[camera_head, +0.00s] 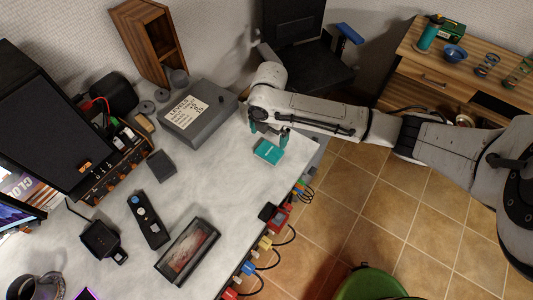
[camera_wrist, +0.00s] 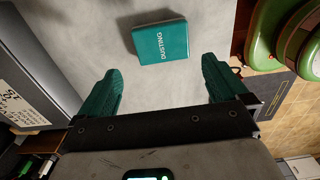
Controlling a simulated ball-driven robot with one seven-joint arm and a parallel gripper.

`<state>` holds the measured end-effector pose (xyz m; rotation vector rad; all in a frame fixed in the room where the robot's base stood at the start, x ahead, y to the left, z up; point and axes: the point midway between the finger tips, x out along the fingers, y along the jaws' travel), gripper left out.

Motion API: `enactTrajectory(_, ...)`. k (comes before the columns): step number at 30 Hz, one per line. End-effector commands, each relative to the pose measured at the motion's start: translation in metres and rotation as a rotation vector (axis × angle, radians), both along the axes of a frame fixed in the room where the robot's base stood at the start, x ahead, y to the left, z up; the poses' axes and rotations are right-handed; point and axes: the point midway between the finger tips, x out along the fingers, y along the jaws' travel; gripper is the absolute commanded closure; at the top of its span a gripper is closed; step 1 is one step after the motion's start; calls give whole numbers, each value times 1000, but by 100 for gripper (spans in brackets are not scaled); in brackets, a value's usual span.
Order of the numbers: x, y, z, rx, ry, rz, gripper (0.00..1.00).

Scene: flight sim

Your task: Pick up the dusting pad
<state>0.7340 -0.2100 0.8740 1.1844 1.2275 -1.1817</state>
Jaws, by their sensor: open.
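The dusting pad is a small teal block (camera_head: 269,152) lying flat on the pale table top, near its right edge. In the wrist view the pad (camera_wrist: 161,41) shows the word "DUSTING" and lies ahead of the fingertips, between their lines and slightly left of centre. My gripper (camera_head: 268,130) has teal fingers and is beside the pad, just behind it in the head view. In the wrist view my gripper (camera_wrist: 162,77) is spread open with nothing between the fingers. The pad is apart from both fingers there.
A grey box with a paper label (camera_head: 198,112) stands left of my gripper. A dark remote (camera_head: 148,220) and a framed picture (camera_head: 187,250) lie farther forward on the table (camera_head: 215,190). Coloured plugs with cables (camera_head: 265,243) line its right edge. A green round stool (camera_head: 370,284) stands on the floor.

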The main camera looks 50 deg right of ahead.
Motion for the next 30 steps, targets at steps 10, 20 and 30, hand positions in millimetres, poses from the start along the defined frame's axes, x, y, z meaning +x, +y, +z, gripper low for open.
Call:
enactTrajectory(10,-1,1,-38,-1,1,-1,0)
enactTrajectory(20,-3,5,-78,-1,2,-3,0)
enactTrajectory(30,-3,4,-90,-2,0,-2,0)
